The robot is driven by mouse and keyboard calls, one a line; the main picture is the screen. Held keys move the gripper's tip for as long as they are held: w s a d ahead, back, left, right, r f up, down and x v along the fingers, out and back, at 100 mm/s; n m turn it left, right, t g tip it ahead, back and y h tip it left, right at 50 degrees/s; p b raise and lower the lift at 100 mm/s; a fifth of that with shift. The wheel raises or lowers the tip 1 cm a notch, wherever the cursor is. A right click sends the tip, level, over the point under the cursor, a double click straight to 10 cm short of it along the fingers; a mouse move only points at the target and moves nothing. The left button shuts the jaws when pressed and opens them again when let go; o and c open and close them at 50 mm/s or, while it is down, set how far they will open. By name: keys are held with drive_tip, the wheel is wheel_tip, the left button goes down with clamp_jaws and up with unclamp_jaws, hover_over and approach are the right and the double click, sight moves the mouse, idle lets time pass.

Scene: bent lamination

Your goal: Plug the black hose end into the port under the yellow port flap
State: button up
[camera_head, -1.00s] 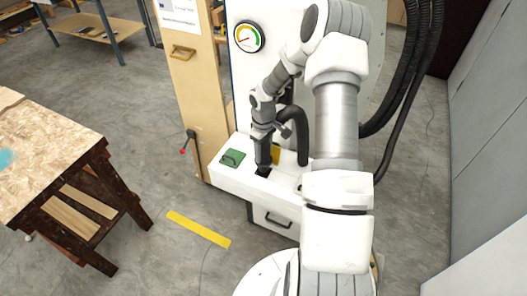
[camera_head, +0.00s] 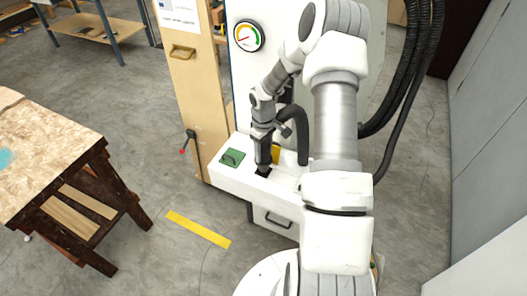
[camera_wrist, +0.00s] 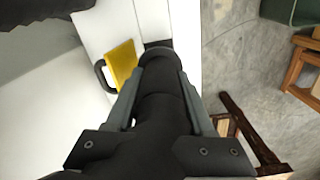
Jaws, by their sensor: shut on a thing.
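My gripper (camera_head: 264,150) is shut on the black hose end (camera_wrist: 160,105), seen between its two fingers in the wrist view. The hose end points down at the dark square port (camera_head: 263,171) in the white ledge. Its tip is at or just over the port; I cannot tell whether it is inside. The yellow port flap (camera_head: 276,154) stands raised beside the port, partly hidden behind the gripper in the head view. The flap also shows left of the hose tip in the wrist view (camera_wrist: 123,66), with a dark handle. The black hose (camera_head: 302,135) arches behind my gripper.
A green flap (camera_head: 232,158) with a handle lies on the ledge to the left. A round gauge (camera_head: 249,37) is on the white cabinet behind. A wooden panel (camera_head: 188,90) stands left of the cabinet. A workbench (camera_head: 50,150) is at far left, with open floor between.

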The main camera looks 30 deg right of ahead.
sight(264, 163)
drive_tip(key=shift+f, duration=0.15)
drive_tip(key=shift+f+b, duration=1.15)
drive_tip(key=shift+f, duration=0.1)
drive_tip(key=shift+f+b, duration=0.6)
drive_tip(key=shift+f, duration=0.1)
drive_tip(key=shift+f+b, duration=0.8)
drive_tip(key=shift+f, duration=0.15)
drive_tip(key=o, duration=1.3)
drive_tip(key=shift+r, duration=0.1)
